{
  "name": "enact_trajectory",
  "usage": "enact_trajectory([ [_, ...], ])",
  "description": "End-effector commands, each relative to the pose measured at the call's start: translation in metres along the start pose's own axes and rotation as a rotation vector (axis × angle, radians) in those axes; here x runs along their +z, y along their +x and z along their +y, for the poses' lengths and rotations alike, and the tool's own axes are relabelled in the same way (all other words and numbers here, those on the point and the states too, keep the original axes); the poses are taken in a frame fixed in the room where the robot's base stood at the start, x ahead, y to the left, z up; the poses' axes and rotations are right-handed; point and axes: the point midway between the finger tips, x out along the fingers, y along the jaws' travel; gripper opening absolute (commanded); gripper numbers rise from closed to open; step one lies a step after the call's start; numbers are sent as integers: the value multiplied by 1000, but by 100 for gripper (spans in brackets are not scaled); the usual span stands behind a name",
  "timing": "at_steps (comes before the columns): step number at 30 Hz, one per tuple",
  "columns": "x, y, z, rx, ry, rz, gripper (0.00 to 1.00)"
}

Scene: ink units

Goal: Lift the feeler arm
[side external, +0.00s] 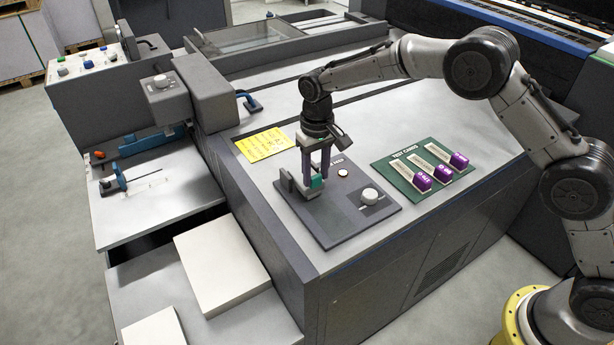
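A grey fixture (286,183) stands at the left end of a dark control panel (343,226) on the machine top. A small teal piece (317,182) shows at this fixture; it may be part of the feeler arm, but I cannot tell for sure. My gripper (315,179) points straight down at the fixture, with its two dark purple fingers apart and their tips close around or beside the teal piece. The fingers hide part of the fixture. I cannot tell whether they touch or grip anything.
The panel also bears a round knob (370,196) and a small pale button (343,173). A green board (402,182) with several purple-ended test cards lies to the right. A yellow note (262,145) lies behind left. White paper stacks (222,262) stand lower left.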

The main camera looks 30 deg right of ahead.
Motion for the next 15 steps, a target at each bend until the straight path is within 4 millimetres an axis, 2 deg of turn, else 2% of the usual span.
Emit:
enact_trajectory([
  [1,0,0,0,0,0,0,34],
  [4,0,0,0,0,0,0,16],
  [5,0,0,0,0,0,0,13],
  [15,-7,-9,0,-1,0,5,13],
])
